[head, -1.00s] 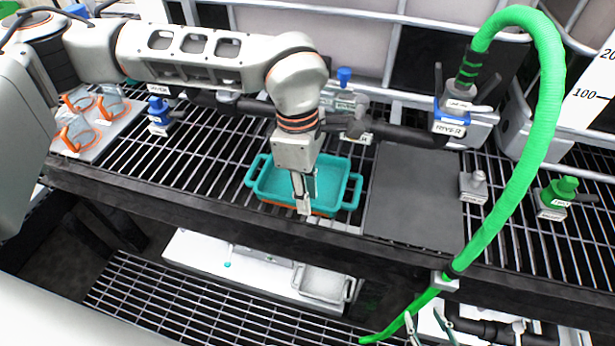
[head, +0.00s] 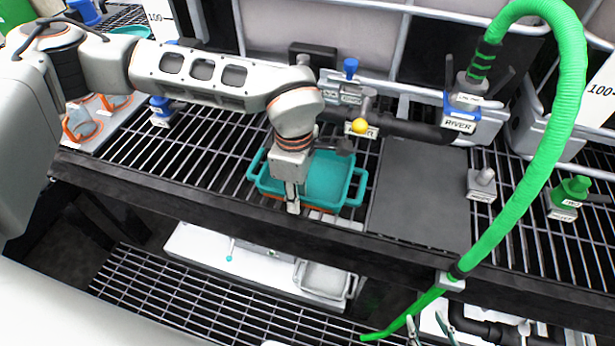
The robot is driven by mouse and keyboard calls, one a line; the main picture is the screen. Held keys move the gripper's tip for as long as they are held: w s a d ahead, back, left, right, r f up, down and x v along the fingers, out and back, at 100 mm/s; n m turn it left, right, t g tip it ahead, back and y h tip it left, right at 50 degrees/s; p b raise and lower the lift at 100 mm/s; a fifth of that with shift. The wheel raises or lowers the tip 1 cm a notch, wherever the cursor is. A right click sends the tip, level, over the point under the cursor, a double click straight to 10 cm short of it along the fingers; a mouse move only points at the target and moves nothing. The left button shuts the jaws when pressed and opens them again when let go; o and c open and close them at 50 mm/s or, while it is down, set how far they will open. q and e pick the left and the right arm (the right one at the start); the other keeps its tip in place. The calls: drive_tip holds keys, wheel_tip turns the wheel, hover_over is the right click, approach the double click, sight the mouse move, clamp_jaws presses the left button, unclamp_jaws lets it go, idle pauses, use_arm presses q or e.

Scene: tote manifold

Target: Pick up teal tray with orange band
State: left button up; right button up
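The teal tray with an orange band (head: 326,181) sits on the black slatted shelf near its front edge. It has a loop handle at each end, and the orange shows low on its near side. My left gripper (head: 292,205) points down at the near left part of the tray, over its near wall. The wrist hides part of the tray. One finger shows clearly, so I cannot tell whether it has closed on the wall. My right gripper (head: 427,328) shows only as two fingertips at the bottom edge, spread apart with nothing visible between them.
A flat dark grey plate (head: 418,195) lies right of the tray. A green hose (head: 520,195) hangs at the right, down past the shelf front. A white tray with orange-handled items (head: 100,125) lies left.

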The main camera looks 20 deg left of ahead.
use_arm(q)
clamp_jaws()
use_arm(e)
drive_tip(key=shift+w+r, duration=0.15)
use_arm(q)
drive_tip(key=shift+r, duration=0.2)
use_arm(e)
drive_tip(key=shift+r, duration=0.15)
